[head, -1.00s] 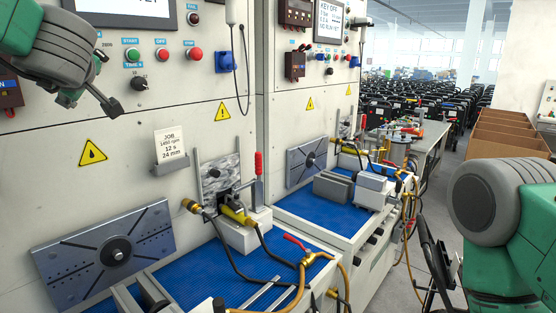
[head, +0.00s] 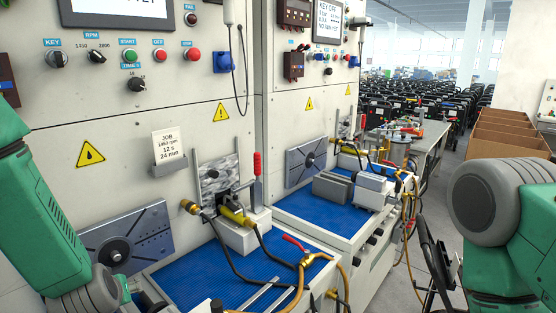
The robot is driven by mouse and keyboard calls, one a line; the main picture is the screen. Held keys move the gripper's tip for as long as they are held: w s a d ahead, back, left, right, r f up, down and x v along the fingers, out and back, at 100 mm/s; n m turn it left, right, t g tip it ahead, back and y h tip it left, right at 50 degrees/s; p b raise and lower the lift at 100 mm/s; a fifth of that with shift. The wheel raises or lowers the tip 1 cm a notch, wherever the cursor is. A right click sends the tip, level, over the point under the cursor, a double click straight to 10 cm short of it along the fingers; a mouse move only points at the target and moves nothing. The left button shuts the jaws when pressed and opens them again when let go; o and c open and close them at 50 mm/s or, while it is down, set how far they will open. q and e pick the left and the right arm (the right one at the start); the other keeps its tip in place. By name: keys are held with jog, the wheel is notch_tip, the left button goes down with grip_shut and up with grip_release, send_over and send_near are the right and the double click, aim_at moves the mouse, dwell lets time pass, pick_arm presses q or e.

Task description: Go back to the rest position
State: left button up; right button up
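My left arm (head: 45,220) comes in at the left edge and hangs down to the bottom left corner. Its wrist (head: 92,292) covers part of the steel plate, and the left gripper itself is out of view below. My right arm (head: 495,205) is bent at the right edge. Dark finger-like parts of what looks like my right gripper (head: 438,268) show beside it, low over the floor. I see nothing held there, but I cannot tell how far the fingers are apart.
The test bench has a blue mat (head: 190,265), a slotted steel plate (head: 130,238), a clamp with a red handle (head: 257,165) and a hose with a brass fitting (head: 305,262). Control buttons (head: 130,56) are on the panel above. Cardboard boxes (head: 508,135) stand at the back right.

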pick_arm(q)
jog(key=s+d+f+m+g+h, duration=0.1)
jog(key=s+f+g, duration=0.1)
jog(key=s+f, duration=0.3)
jog(key=s+d+f+m+g+h, duration=0.1)
jog(key=s+f+m, duration=0.1)
jog(key=s+f, duration=0.4)
jog(key=s+d+f+m+g, duration=0.1)
jog(key=s+f, duration=0.4)
jog(key=s, duration=0.6)
jog(key=shift+s+d+f+g+h, duration=0.35)
jog(key=shift+d+g+h, duration=0.1)
jog(key=shift+g, duration=0.35)
jog(key=s+f+m+g+h, duration=0.1)
jog(key=s+f+m+g, duration=0.15)
jog(key=s, duration=0.85)
notch_tip(320, 180, down, 18)
jog(key=w+d+b, duration=0.1)
jog(key=w+b, duration=0.2)
jog(key=b, duration=1.6)
jog(key=shift+d+f, duration=0.25)
jog(key=shift+d, duration=0.1)
pick_arm(e)
notch_tip(320, 180, down, 19)
pick_arm(q)
jog(key=shift+s+d+t, duration=0.1)
jog(key=shift+t, duration=0.15)
pick_arm(e)
jog(key=shift+s+d, duration=0.1)
